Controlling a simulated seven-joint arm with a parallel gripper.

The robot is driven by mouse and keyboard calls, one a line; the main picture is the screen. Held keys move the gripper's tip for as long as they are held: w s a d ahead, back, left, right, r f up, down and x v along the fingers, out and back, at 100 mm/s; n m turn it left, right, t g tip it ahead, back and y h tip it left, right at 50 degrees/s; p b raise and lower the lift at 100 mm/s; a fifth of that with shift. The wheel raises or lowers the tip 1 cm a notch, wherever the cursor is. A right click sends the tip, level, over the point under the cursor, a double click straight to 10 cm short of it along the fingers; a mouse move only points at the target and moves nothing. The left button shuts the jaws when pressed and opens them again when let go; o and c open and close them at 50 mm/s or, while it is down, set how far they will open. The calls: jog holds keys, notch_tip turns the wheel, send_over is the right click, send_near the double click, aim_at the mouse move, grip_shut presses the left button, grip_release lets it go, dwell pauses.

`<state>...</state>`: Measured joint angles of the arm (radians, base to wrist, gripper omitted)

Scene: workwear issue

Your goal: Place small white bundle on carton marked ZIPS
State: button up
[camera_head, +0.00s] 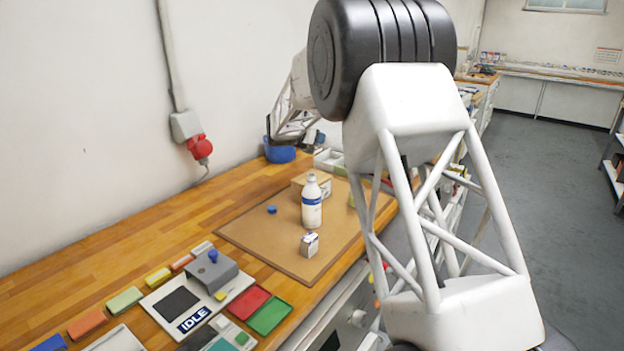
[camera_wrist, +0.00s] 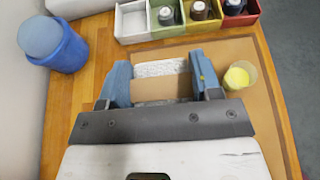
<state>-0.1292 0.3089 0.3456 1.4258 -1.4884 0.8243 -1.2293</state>
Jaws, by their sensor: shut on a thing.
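In the wrist view, my gripper (camera_wrist: 161,72) has its blue fingers on either side of a small white, textured bundle (camera_wrist: 161,67) and is shut on it. A plain brown carton surface (camera_wrist: 163,88) shows between the fingers, close to the bundle; I cannot tell whether they touch. In the head view, a low brown carton (camera_head: 322,188) stands on the brown mat behind the white bottle, partly hidden by it. No ZIPS marking is readable. My arm reaches over the back of the bench, and the bundle cannot be made out there.
A white bottle (camera_head: 312,203), small white box (camera_head: 309,244) and blue cap (camera_head: 272,209) stand on the mat (camera_head: 250,232). A blue tub (camera_wrist: 55,43), bins holding bottles (camera_wrist: 187,20) and a yellow-filled cup (camera_wrist: 240,75) surround my gripper. The mat's front left is clear.

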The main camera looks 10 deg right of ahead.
aim_at(313, 150)
jog(key=shift+f, duration=2.45)
jog(key=shift+f, duration=0.1)
jog(key=shift+f, duration=2.4)
jog(key=shift+f, duration=0.2)
jog(key=o, duration=0.9)
jog(key=shift+o, duration=0.2)
jog(key=shift+r, duration=0.15)
